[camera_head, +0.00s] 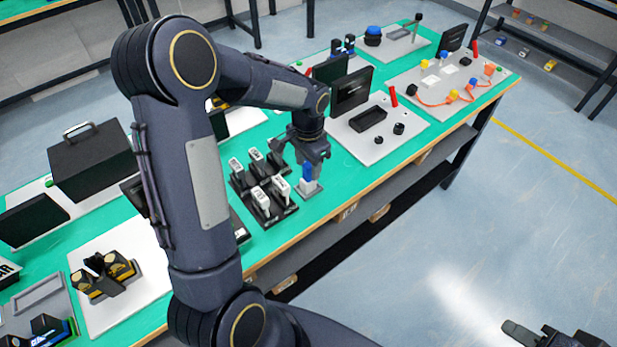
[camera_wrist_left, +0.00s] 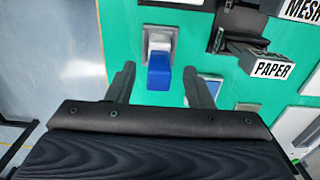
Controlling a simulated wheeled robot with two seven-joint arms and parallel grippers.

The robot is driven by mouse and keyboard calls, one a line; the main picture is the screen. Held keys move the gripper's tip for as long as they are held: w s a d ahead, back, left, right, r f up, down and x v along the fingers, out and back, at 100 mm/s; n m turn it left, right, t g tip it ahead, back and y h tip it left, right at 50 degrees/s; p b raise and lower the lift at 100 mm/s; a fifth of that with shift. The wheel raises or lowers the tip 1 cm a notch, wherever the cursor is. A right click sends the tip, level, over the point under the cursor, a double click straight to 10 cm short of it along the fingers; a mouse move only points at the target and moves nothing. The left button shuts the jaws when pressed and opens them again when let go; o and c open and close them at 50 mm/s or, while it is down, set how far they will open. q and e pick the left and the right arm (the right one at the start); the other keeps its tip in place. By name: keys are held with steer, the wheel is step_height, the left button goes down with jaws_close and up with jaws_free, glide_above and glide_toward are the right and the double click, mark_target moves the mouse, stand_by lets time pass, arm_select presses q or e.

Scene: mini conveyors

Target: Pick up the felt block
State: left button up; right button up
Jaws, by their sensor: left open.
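My left gripper (camera_head: 311,160) points down at the front edge of the green table. In the left wrist view the open left gripper (camera_wrist_left: 159,72) has one finger on each side of a blue-topped block (camera_wrist_left: 159,77), with gaps beside it. The block stands on a small grey plate (camera_head: 315,188); its blue part (camera_head: 307,172) shows under the gripper. Several white-labelled blocks (camera_head: 262,199) stand in black holders to the left. Two labels read PAPER (camera_wrist_left: 270,68) and MESH (camera_wrist_left: 303,9); no felt label is readable. My right gripper (camera_head: 540,334) is partly visible at bottom right.
A white board (camera_head: 360,148) with a black tray and a red-handled part lies beyond the gripper. A black box (camera_head: 90,160) and a yellow-black device (camera_head: 104,275) are at left. My left arm hides part of the table.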

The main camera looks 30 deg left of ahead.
arm_select(q)
steer(key=shift+d+f, duration=0.1)
steer(key=shift+f, duration=1.25)
steer(key=c, duration=1)
steer(key=shift+r, duration=0.15)
